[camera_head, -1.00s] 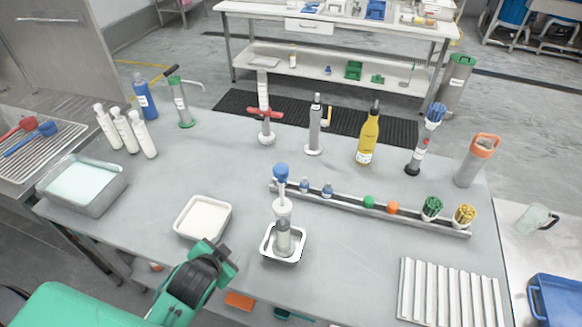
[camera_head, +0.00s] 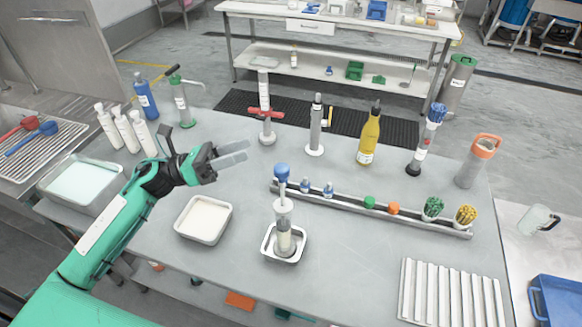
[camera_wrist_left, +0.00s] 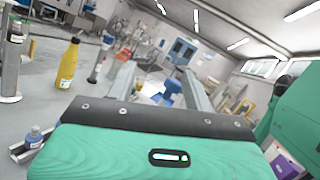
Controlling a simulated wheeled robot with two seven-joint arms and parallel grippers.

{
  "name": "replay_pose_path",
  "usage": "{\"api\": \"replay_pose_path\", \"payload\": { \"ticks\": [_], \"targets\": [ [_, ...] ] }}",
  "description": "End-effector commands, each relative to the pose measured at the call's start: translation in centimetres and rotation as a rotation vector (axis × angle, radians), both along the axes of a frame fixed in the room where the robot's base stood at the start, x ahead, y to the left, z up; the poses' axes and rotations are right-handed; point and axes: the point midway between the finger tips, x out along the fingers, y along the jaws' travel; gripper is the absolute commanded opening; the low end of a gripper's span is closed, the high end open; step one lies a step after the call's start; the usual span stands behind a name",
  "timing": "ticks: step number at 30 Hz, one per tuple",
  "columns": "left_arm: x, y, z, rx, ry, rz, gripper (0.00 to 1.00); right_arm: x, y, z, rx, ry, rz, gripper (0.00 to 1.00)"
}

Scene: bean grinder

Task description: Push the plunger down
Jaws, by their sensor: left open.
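The plunger (camera_head: 282,172) has a blue knob on top and stands upright. Its clear and white cylinder (camera_head: 284,238) stands in a small square white tray (camera_head: 269,249) at the middle of the table. My left gripper (camera_head: 244,152) is open and empty, to the left of the blue knob and a little higher in the head view, apart from it. Its pale fingers point right. My right gripper is not in view.
A white square tray (camera_head: 203,237) lies left of the plunger. A grey rack (camera_head: 400,216) with small balls and brushes runs to its right. A yellow bottle (camera_head: 368,138), a red-handled device (camera_head: 266,112) and white bottles (camera_head: 125,131) stand farther back.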

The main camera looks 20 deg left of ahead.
Motion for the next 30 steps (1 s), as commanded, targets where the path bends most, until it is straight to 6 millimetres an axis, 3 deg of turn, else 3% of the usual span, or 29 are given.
{"api": "replay_pose_path", "payload": {
  "ticks": [6,14,30],
  "targets": [
    [-1.9,1.0,-0.6,0.275,-0.210,-0.180,0.52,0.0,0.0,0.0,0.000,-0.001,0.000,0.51],
    [-2.5,0.8,-0.8,0.353,-0.269,-0.243,0.52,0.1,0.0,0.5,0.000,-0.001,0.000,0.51],
    [-1.0,-9.3,-0.4,0.347,-0.265,-0.242,0.52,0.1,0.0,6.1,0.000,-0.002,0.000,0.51]
  ]
}}
